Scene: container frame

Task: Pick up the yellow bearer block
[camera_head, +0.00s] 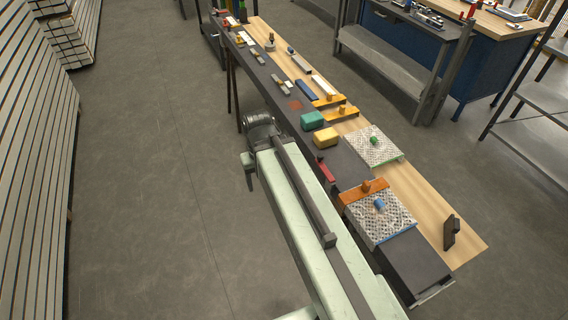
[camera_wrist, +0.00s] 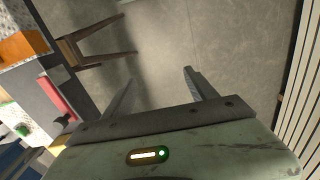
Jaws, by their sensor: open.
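The yellow bearer block (camera_head: 325,137) lies on the dark strip of the long bench in the head view, just in front of a green block (camera_head: 312,120). A yellow patch (camera_wrist: 58,147) at the lower left of the wrist view, partly hidden by my gripper body, looks like the same block. My gripper (camera_wrist: 158,88) is open, with its two fingers apart and nothing between them. It points at bare floor beside the bench. In the head view my arm lies left of the bench, and its fingers cannot be made out clearly.
A red piece (camera_head: 325,170) stands near the bench edge, close to my arm. An orange block (camera_head: 366,190) and a speckled plate (camera_head: 380,215) lie nearer. Small parts line the far bench. Floor (camera_head: 150,190) to the left is clear, up to slatted stacks (camera_head: 35,150).

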